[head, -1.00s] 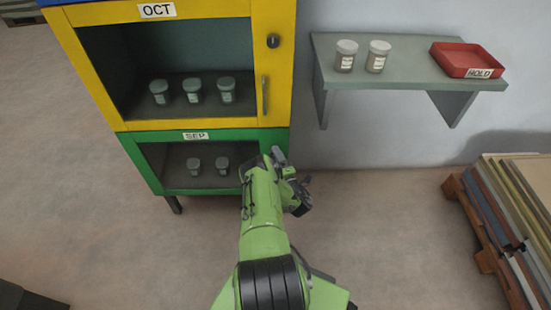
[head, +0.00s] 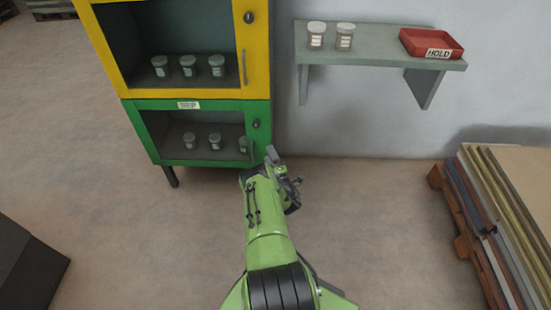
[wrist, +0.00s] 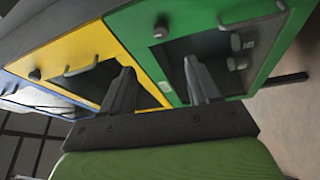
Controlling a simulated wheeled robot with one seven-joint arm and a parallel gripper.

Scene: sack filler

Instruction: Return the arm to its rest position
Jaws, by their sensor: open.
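My green arm reaches forward from the bottom of the head view. My gripper (head: 279,168) is at its far end, in front of and below the right edge of the green cabinet section. In the wrist view the two dark fingers of my gripper (wrist: 162,88) stand apart with nothing between them. Beyond them are the yellow door (wrist: 85,52) and the green door (wrist: 180,20), tilted in that view. My gripper appears clear of the cabinet.
The green SEP section (head: 160,148) and yellow section (head: 255,60) hold several lidded jars. A grey wall shelf (head: 380,62) carries two jars (head: 316,36) and a red HOLD tray (head: 430,43). Stacked panels (head: 510,210) lie on a pallet at right. The floor (head: 390,220) between is clear.

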